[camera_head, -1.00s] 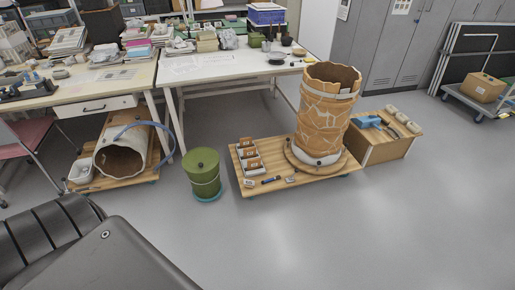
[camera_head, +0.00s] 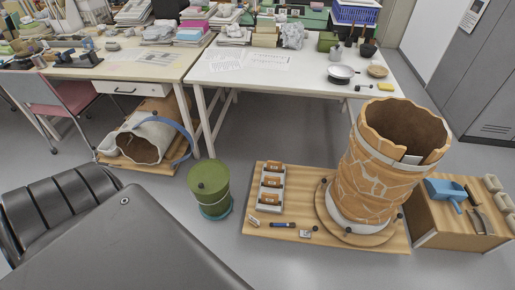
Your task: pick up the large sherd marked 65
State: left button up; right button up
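Three orange-brown sherds lie in a white divided tray: a far one (camera_head: 274,168), a middle one (camera_head: 272,181) and a near one (camera_head: 269,198). They bear small marks, too small to read, so I cannot tell which is 65. The tray (camera_head: 283,190) sits on the left part of a low wooden board (camera_head: 330,255). A large reassembled orange vessel (camera_head: 375,180) with pale joint lines stands upright on a round wooden turntable (camera_head: 327,214) on the same board. Its rim is jagged and open. Neither gripper is in view.
A green lidded bin (camera_head: 209,188) stands left of the board. A wooden box (camera_head: 440,215) with a blue tool is at the right. White tables (camera_head: 290,75) stand behind. Grey floor lies in front.

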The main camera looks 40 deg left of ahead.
aim_at(269, 181)
jog(key=u, duration=0.9)
jog(key=i, duration=0.9)
jog(key=u, duration=1.3)
jog(key=i, duration=0.2)
jog(key=u, duration=0.1)
